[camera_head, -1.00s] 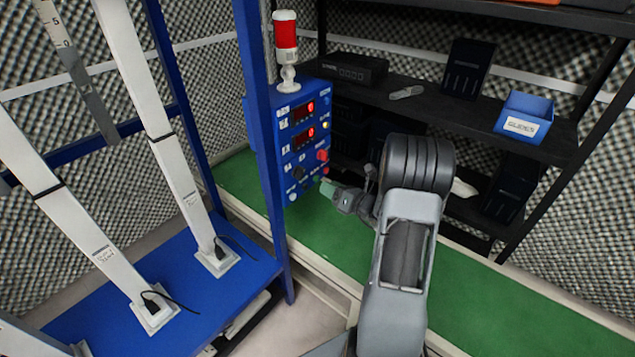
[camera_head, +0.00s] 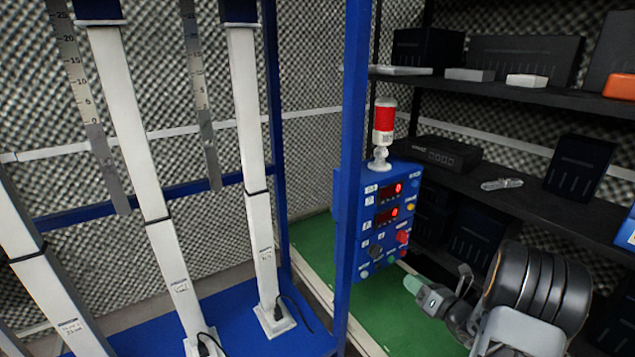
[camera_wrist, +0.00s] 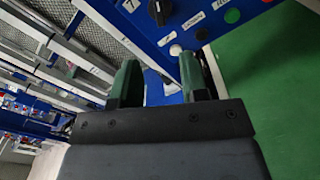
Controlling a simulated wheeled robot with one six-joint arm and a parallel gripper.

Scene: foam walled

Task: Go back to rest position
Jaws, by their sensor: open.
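My gripper (camera_head: 414,287) is at the lower right of the head view, at the end of my dark grey arm, just right of and below the lower edge of the blue control panel (camera_head: 376,232). In the wrist view its two green fingers (camera_wrist: 160,82) stand apart with nothing between them. The control panel also shows in the wrist view (camera_wrist: 215,18), beyond the fingertips, with a black knob (camera_wrist: 160,12) and round buttons. I cannot tell whether a finger touches the panel.
A blue frame post (camera_head: 352,170) stands left of the panel, and white columns (camera_head: 250,130) stand on a blue base. A red signal lamp (camera_head: 384,125) tops the panel. Dark shelves (camera_head: 515,205) with boxes fill the right. Green floor (camera_head: 320,255) lies below.

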